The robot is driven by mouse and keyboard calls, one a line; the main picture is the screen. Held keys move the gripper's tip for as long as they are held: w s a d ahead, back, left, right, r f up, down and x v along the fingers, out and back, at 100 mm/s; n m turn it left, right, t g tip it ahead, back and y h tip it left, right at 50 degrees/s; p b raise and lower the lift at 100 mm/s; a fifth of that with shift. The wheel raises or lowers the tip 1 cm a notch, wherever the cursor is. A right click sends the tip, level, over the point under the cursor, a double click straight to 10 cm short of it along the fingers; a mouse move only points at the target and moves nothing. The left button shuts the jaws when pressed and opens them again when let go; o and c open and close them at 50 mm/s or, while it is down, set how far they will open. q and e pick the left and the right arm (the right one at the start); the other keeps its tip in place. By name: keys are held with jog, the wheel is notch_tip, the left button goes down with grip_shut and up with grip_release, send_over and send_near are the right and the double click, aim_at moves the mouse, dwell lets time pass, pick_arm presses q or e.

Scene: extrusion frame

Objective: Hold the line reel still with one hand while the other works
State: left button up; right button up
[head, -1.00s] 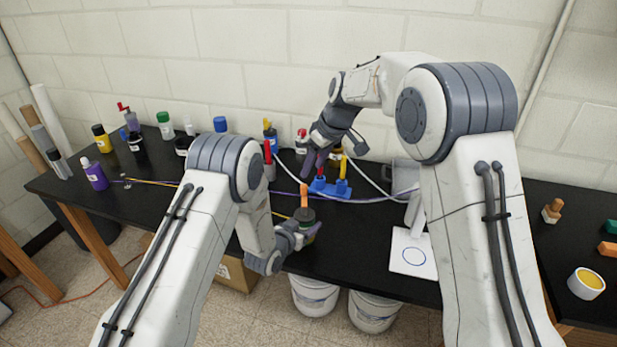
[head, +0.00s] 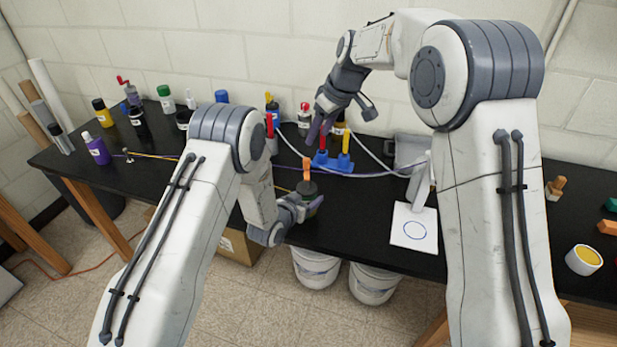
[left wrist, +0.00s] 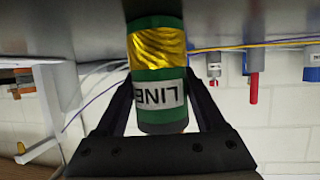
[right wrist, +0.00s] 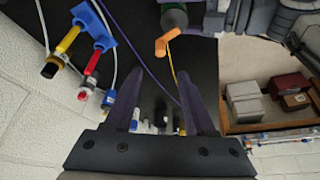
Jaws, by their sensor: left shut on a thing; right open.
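The line reel (left wrist: 158,55) shows in the left wrist view with green flanges, yellow line and a white LINE label. My left gripper (head: 308,208) is shut around its labelled lower part. In the head view the dark reel body (head: 308,187) is partly hidden by that gripper, and its orange crank handle (head: 307,165) points up. The handle also shows in the right wrist view (right wrist: 168,41). My right gripper (right wrist: 180,92) is open and empty, above the table behind the reel; in the head view (head: 315,138) it is left of the blue holder.
A blue holder (head: 333,162) with red and yellow tools stands behind the reel. Yellow and purple lines run to a small post (head: 128,155) at left. Several bottles stand along the back. A white card with a blue circle (head: 414,228) lies at right.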

aim_at(307, 158)
jog(key=x, duration=1.1)
jog(key=shift+w+a+f, duration=0.15)
jog(key=shift+f, duration=0.2)
grip_shut()
